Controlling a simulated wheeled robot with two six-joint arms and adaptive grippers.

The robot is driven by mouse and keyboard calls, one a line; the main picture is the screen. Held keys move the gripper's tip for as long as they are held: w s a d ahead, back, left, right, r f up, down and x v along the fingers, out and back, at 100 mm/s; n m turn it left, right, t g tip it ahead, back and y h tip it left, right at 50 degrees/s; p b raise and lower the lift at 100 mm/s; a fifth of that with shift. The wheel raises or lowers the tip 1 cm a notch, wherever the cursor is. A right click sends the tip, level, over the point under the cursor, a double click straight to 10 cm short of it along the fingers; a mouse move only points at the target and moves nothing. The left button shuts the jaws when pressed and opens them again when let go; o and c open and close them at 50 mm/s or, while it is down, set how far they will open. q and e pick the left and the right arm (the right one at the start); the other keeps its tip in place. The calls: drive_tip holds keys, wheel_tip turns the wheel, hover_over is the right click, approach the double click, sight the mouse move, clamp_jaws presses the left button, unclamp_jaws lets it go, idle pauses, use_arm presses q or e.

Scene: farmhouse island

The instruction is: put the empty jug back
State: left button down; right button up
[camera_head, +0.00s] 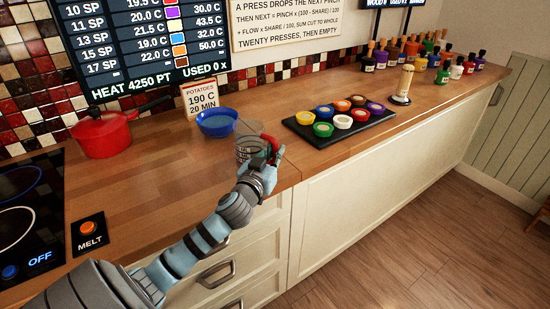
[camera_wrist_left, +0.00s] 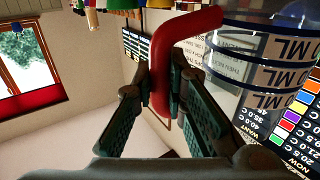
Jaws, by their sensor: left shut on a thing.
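The clear glass jug (camera_head: 247,151) with a red handle is at the front edge of the wooden counter, just right of the blue bowl. I see no contents in it. My left gripper (camera_head: 266,171) is shut on its red handle. In the left wrist view, the handle (camera_wrist_left: 164,62) runs between the two fingers of the left gripper (camera_wrist_left: 158,98). The glass wall (camera_wrist_left: 240,50) with its ML bands is at the right there. I cannot tell whether the jug's base touches the counter. My right gripper is not in view.
The blue bowl (camera_head: 217,123) holds blue contents, with a potatoes card (camera_head: 200,98) behind. A black tray (camera_head: 305,130) of several coloured pots is right of the jug. A red saucepan (camera_head: 103,135) and hob (camera_head: 30,215) are left. Bare counter (camera_head: 170,165) lies between.

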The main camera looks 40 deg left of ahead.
use_arm(q)
drive_tip(key=shift+f, duration=0.15)
drive_tip(key=shift+f, duration=0.15)
drive_tip(key=c, duration=1.6)
unclamp_jaws()
drive_tip(key=shift+c, duration=0.2)
drive_tip(key=shift+r, duration=0.2)
drive_tip(key=v, duration=1.2)
drive_tip(key=o, duration=1.5)
drive_tip(key=shift+o, duration=0.2)
